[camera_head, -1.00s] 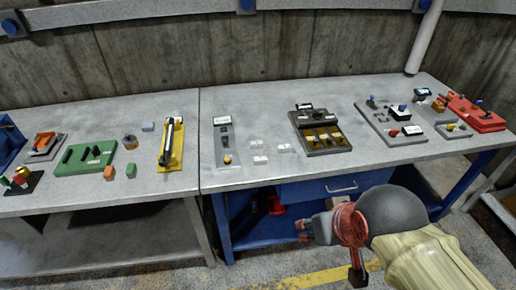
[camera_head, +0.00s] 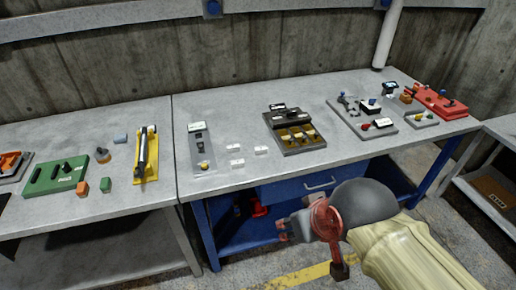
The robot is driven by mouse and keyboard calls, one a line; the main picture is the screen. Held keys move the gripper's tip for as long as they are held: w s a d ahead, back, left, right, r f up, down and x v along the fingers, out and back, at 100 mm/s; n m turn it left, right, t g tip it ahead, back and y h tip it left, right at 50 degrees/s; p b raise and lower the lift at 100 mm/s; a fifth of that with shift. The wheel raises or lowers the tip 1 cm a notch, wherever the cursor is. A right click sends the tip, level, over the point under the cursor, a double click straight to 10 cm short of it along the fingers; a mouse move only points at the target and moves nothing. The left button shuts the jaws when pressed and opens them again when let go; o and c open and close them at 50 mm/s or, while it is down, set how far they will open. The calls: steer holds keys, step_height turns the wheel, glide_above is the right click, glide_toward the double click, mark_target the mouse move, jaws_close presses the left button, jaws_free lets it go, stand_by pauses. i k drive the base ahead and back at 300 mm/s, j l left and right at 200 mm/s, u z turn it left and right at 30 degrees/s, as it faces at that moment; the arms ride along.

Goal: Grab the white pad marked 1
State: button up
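Three small white pads lie on the grey right-hand bench, right of a grey panel with a yellow knob. One white pad (camera_head: 233,147) is at the back, a second white pad (camera_head: 261,150) is to its right, and a third white pad (camera_head: 237,162) is nearer the front edge. Their markings are too small to read, so I cannot tell which is marked 1. My gripper (camera_head: 283,230) is in front of the bench, below the top's front edge and apart from the pads. Its fingers are small and dark here, so I cannot tell their opening.
The grey panel (camera_head: 201,150) stands left of the pads and a dark tray with yellowish compartments (camera_head: 293,133) right of them. A blue drawer (camera_head: 300,188) is under the bench. A yellow stand (camera_head: 146,165) and green board (camera_head: 56,177) are on the left bench.

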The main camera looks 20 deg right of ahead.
mark_target(237, 163)
steer(key=i+j, duration=0.2)
steer(key=j, duration=0.2)
steer(key=i+j, duration=0.2)
steer(key=j, duration=0.15)
steer(key=i+j, duration=0.15)
steer(key=j, duration=0.25)
steer(key=i+z, duration=0.05)
